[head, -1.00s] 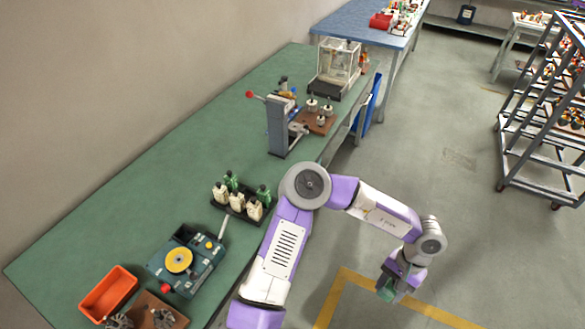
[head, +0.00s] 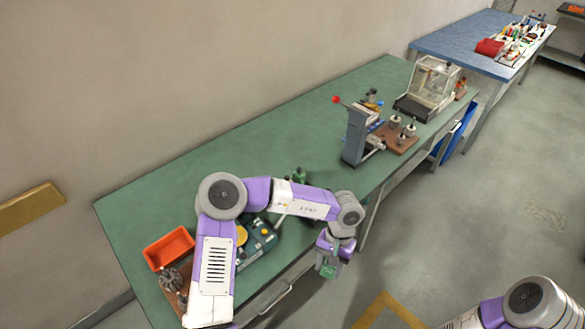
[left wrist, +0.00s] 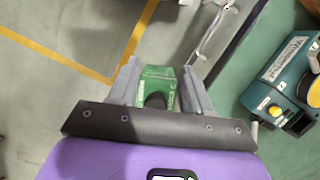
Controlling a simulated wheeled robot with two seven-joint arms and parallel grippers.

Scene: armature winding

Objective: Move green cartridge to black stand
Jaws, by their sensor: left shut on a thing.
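My left gripper (head: 334,258) is shut on a green cartridge (head: 328,271), which hangs below it in front of the green bench's edge, above the floor. In the left wrist view the green cartridge (left wrist: 156,82) sits between the two grey fingers of my left gripper (left wrist: 160,88). The black stand is almost wholly hidden behind my left forearm in the head view. A green top (head: 300,174) of another cartridge shows just above the forearm there. My right gripper is out of view.
The green bench (head: 270,145) holds an orange bin (head: 169,248), a teal machine (head: 261,238) with a yellow disc, a grey press (head: 357,135) and a clear box (head: 433,82). A drawer handle (head: 276,297) juts from the bench front. Part of my right arm shows at lower right.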

